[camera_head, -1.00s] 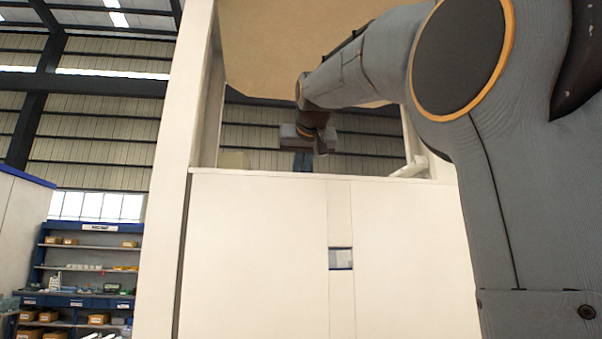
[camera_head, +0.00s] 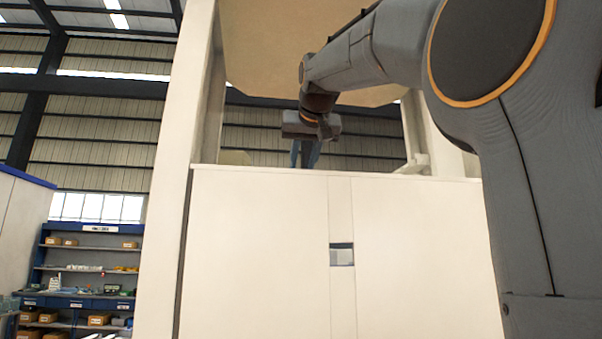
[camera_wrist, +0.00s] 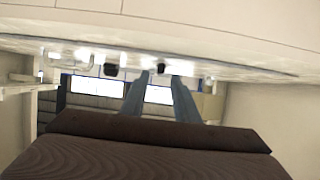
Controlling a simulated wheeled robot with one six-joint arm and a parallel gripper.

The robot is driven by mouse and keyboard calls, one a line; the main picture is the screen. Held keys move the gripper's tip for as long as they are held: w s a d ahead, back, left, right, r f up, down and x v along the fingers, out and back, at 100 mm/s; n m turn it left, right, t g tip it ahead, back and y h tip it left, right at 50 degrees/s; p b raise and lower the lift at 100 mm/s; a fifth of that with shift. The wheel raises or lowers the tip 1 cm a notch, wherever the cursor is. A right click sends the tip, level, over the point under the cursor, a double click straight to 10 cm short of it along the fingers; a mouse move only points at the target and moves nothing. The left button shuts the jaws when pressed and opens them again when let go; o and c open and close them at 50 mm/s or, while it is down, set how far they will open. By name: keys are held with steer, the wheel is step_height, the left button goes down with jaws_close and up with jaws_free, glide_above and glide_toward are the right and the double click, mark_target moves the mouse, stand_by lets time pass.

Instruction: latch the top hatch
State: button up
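The top hatch (camera_head: 300,50) is a tan panel tilted up above the white dispenser cabinet (camera_head: 255,250), with an open gap between it and the cabinet's top edge. No latch can be made out clearly. My gripper (camera_head: 305,162) hangs in that gap, pointing down, under the raised hatch and apart from it. Its lower tips are close to or behind the front panel's top edge. In the wrist view my gripper (camera_wrist: 160,77) shows two blue-grey fingers spread apart with nothing between them. A pale panel with seams (camera_wrist: 220,20) crosses the top of that view.
A white upright post (camera_head: 178,150) bounds the cabinet on the left. A small white bracket (camera_head: 412,165) sits at the opening's right side. The front panel has a small window (camera_head: 341,255). Blue shelves (camera_head: 85,265) stand far off at left.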

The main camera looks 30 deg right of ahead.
steer(key=shift+b+v, duration=0.65)
steer(key=shift+v, duration=1.75)
